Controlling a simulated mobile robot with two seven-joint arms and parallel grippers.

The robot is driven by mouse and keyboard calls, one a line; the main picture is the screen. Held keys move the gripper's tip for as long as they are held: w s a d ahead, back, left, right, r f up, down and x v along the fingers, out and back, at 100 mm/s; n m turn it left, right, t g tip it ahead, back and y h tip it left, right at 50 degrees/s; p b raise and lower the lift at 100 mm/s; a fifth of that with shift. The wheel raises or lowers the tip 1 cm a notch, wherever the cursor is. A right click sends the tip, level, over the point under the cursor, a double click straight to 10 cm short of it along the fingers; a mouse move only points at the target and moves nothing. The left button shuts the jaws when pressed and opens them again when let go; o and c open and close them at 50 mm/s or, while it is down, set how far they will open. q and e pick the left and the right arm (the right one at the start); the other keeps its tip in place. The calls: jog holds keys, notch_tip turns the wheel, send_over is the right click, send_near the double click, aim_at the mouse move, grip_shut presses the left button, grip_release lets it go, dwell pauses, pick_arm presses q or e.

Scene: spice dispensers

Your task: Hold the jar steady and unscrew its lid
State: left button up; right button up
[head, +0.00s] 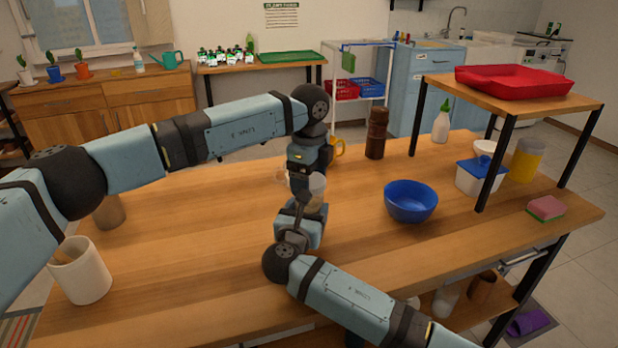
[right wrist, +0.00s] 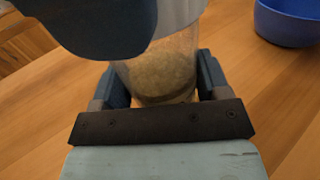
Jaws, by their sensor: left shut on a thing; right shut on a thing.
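The jar (head: 317,185) is clear, with a pale tan-green filling low inside. It stands upright over the middle of the table, between my two grippers. In the right wrist view the jar (right wrist: 166,72) sits between the fingers of my right gripper (head: 313,203), which is shut on its lower body. My left gripper (head: 307,172) comes down from above and is shut at the jar's top. The lid is hidden behind my left gripper, which shows as a dark blue shape (right wrist: 95,22) in the right wrist view.
A blue bowl (head: 411,201) stands right of the jar. A brown pepper mill (head: 376,134) and a yellow mug (head: 338,150) stand behind it. A white tub with blue lid (head: 480,177) and a sponge (head: 546,208) are at the right, by a shelf (head: 590,104).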

pick_arm(q)
jog(key=shift+r, duration=0.2)
jog(key=shift+r, duration=0.9)
jog(key=shift+r, duration=2)
pick_arm(e)
jog(key=o, duration=1.8)
jog(key=shift+s, duration=0.1)
